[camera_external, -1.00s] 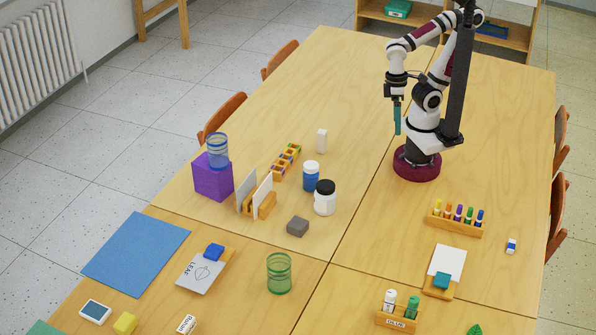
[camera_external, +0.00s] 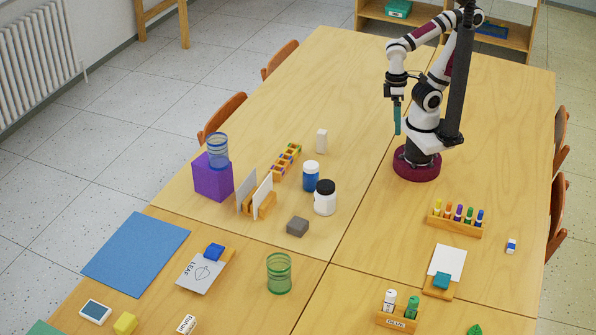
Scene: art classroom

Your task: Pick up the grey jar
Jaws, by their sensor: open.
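I see no plainly grey jar. A white jar with a black lid (camera_external: 325,200) stands upright near the middle of the table. A blue jar with a white lid (camera_external: 310,177) stands just behind it, to its left. A small grey block (camera_external: 297,227) lies in front of the jars; it looks like a block, not a jar. My gripper (camera_external: 397,132) has teal fingers, points down and is open and empty. It is above the table, behind and to the right of the jars, well apart from them.
A slotted rack with upright panels (camera_external: 262,200), a purple box (camera_external: 213,178) carrying a blue tumbler (camera_external: 217,150), and a small white block (camera_external: 321,140) stand around the jars. A green tumbler (camera_external: 279,274) is in front.

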